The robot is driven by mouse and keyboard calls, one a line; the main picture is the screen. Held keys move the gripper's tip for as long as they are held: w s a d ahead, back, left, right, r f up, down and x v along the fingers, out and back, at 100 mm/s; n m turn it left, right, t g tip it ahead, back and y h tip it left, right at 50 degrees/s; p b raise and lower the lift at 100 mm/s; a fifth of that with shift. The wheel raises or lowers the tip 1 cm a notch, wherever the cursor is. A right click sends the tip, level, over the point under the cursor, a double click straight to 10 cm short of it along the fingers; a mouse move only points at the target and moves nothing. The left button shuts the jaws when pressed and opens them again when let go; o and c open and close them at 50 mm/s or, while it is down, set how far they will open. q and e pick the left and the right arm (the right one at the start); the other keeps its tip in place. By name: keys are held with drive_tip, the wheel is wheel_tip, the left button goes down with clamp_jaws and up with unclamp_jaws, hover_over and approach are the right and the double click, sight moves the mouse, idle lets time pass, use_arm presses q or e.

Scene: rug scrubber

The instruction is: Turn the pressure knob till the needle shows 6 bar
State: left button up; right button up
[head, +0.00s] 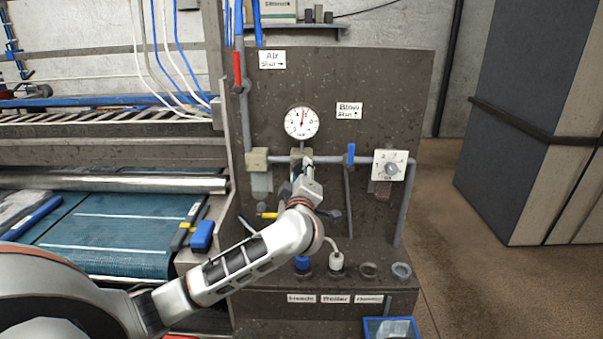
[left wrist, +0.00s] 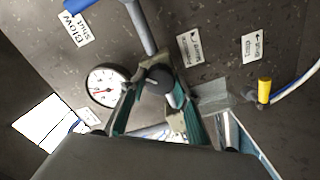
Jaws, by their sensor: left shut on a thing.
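The round white pressure gauge (head: 302,122) is on the dark panel. In the head view its red needle points nearly straight up; the numbers are too small to read surely. The gauge also shows in the left wrist view (left wrist: 104,88), turned on its side. The dark pressure knob (left wrist: 158,78) sits on the regulator below the gauge. My left gripper (left wrist: 160,92) has its two green-lined fingers on either side of the knob and is shut on it. In the head view my left gripper (head: 302,171) reaches the regulator and mostly hides the knob. My right gripper is out of view.
A red lever (head: 237,72) stands at the panel's upper left. A blue lever (head: 350,153) and a white dial (head: 389,166) are right of the regulator. A yellow handle (head: 267,215) is low on the left. Bottle caps and a blue bin (head: 390,328) are below.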

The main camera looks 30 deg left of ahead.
use_arm(q)
drive_tip(key=o, duration=1.1)
drive_tip(key=shift+d, duration=0.1)
drive_tip(key=v, duration=1.2)
drive_tip(key=v, duration=0.9)
